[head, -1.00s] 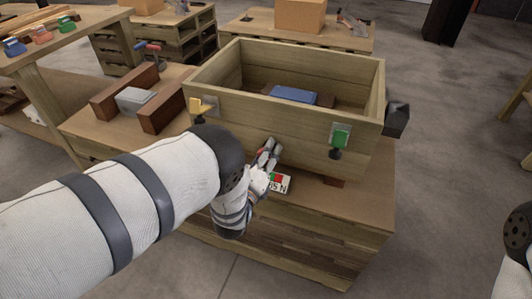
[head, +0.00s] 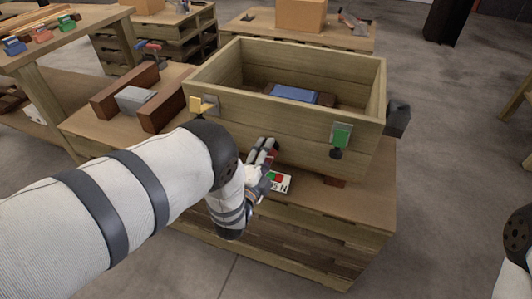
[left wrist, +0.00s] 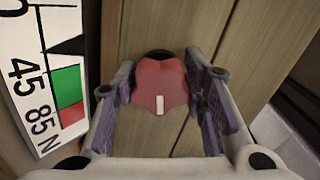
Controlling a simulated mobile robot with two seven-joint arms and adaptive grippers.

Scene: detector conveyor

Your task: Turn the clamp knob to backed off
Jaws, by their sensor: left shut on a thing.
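The clamp knob (left wrist: 160,82) is red and lobed, with a white mark that points toward the bottom of the left wrist view. It stands at the front wall of the wooden box (head: 262,120). My left gripper (left wrist: 163,92) is shut on the knob, one finger on each side; in the head view the gripper (head: 266,150) hides most of it. A white scale plate (left wrist: 35,80) beside it shows 45, 85 N, green and red fields and a black pointer near the dark edge past the green. My right gripper is not in view.
The box's front also bears a yellow tab (head: 203,105) and a green tab (head: 341,136). A blue block (head: 294,94) lies inside the box. A grey block (head: 134,98) sits between brown blocks on the bench (head: 85,125) at left.

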